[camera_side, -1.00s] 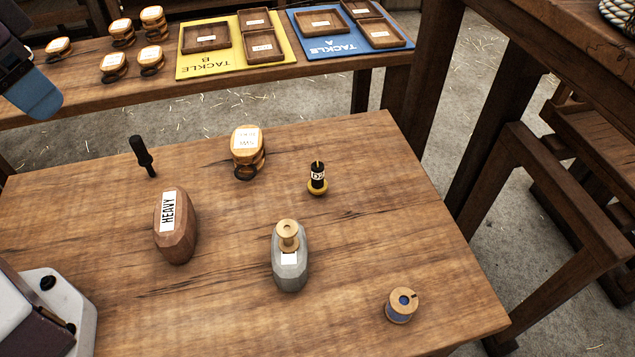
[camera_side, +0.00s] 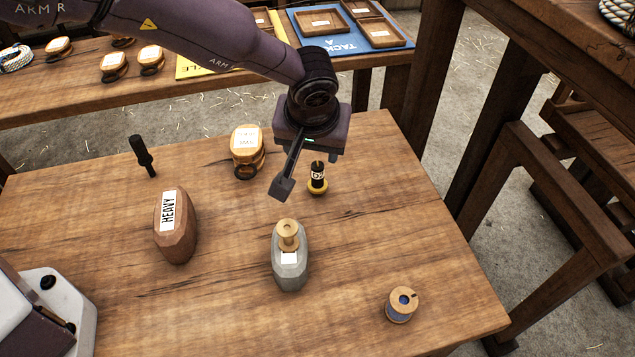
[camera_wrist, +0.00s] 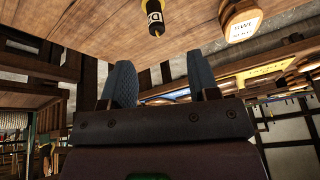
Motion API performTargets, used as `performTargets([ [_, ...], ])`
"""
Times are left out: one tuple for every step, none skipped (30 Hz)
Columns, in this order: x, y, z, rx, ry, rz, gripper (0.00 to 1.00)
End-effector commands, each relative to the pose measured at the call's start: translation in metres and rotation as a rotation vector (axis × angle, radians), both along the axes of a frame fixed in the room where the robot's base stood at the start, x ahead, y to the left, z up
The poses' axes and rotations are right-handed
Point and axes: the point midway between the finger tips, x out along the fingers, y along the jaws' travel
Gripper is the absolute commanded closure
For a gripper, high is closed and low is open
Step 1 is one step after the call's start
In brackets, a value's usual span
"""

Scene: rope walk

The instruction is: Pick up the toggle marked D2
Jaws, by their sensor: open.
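The toggle marked D2 (camera_side: 317,176) is a small dark upright piece with a white label and a yellow base, standing on the near table. In the side view it is just right of my gripper (camera_side: 287,183), whose one clearly visible finger points down beside it, apart from it. In the wrist view the toggle (camera_wrist: 154,18) shows at the top, beyond my two spread fingers (camera_wrist: 162,76). My gripper is open with nothing between the fingers. Its second finger is not clear in the side view.
A wooden block with a white label (camera_side: 246,145) stands left of the gripper. A grey weight with a wooden spool (camera_side: 290,268) is in front, a HEAVY block (camera_side: 178,238) to the left, a blue spool (camera_side: 401,305) at front right. A black peg (camera_side: 142,155) stands at left.

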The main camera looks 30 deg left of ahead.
Motion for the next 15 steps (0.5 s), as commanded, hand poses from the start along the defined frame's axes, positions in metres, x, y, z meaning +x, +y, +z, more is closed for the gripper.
performTargets([
  [0.003, -0.003, 0.004, -0.022, -0.022, 0.035, 0.45],
  [0.004, -0.003, 0.004, -0.031, -0.029, 0.056, 0.45],
  [0.004, -0.003, 0.003, -0.039, -0.035, 0.08, 0.45],
  [0.004, -0.003, 0.003, -0.046, -0.038, 0.096, 0.45],
  [0.004, -0.002, 0.002, -0.05, -0.04, 0.108, 0.45],
  [0.005, -0.002, -0.001, -0.054, -0.043, 0.119, 0.45],
  [0.007, -0.001, -0.004, -0.055, -0.043, 0.124, 0.45],
  [0.008, 0.0, -0.008, -0.056, -0.043, 0.126, 0.45],
  [0.01, 0.001, -0.015, -0.055, -0.043, 0.126, 0.45],
  [0.012, 0.002, -0.02, -0.054, -0.041, 0.126, 0.45],
  [0.013, 0.004, -0.026, -0.053, -0.04, 0.125, 0.45],
  [0.017, 0.005, -0.033, -0.054, -0.041, 0.126, 0.45],
  [0.019, 0.006, -0.039, -0.054, -0.041, 0.125, 0.45],
  [0.02, 0.007, -0.044, -0.054, -0.041, 0.125, 0.45],
  [0.022, 0.009, -0.05, -0.054, -0.04, 0.125, 0.45],
])
